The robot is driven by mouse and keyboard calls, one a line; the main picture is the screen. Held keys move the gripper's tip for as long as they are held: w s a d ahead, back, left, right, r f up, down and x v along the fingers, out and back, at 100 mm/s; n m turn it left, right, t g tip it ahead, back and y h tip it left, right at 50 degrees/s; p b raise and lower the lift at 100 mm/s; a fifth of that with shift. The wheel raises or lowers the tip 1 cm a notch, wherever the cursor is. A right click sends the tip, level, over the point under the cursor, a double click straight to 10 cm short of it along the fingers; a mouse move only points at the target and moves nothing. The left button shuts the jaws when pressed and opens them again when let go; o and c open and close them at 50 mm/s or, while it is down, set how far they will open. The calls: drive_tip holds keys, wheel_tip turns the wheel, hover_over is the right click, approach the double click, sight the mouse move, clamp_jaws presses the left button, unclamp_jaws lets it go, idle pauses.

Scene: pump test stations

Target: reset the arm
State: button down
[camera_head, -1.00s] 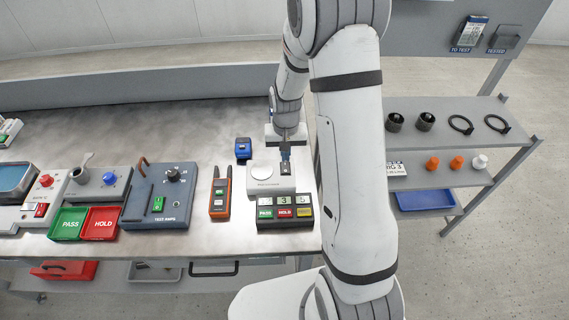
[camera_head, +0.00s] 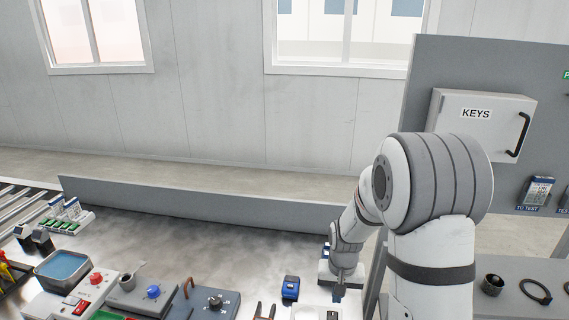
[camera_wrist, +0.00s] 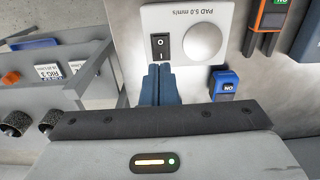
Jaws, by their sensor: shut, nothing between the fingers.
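My gripper (camera_wrist: 160,84) is shut and empty; its two blue-grey fingers lie together in the wrist view. The fingertips sit just beside the black rocker switch (camera_wrist: 160,47) on a white vibration-pad unit (camera_wrist: 178,20) with a round pale pad. I cannot tell whether they touch it. In the head view my gripper (camera_head: 338,292) is low at the right end of the bench, partly hidden by its own wrist. My arm reaches up from the bottom right, bent at the elbow.
A small blue device (camera_head: 290,288) stands left of my gripper on the metal bench (camera_head: 190,250). An orange handheld device (camera_wrist: 272,14) lies nearby. A grey board with a KEYS cabinet (camera_head: 480,122) rises behind my arm. A shelf with dark cylinders (camera_wrist: 16,124) is beside the bench.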

drive_tip(key=s+r+n+t+b, duration=0.1)
drive_tip(key=s+r+n+t, duration=0.1)
drive_tip(key=s+r, duration=1.6)
drive_tip(key=s+t, duration=0.1)
drive_tip(key=s, duration=0.1)
drive_tip(key=shift+s+a+r, duration=0.15)
drive_tip(key=shift+s+r, duration=0.05)
drive_tip(key=shift+s, duration=0.1)
drive_tip(key=c, duration=2.1)
unclamp_jaws()
drive_tip(key=shift+c, duration=0.2)
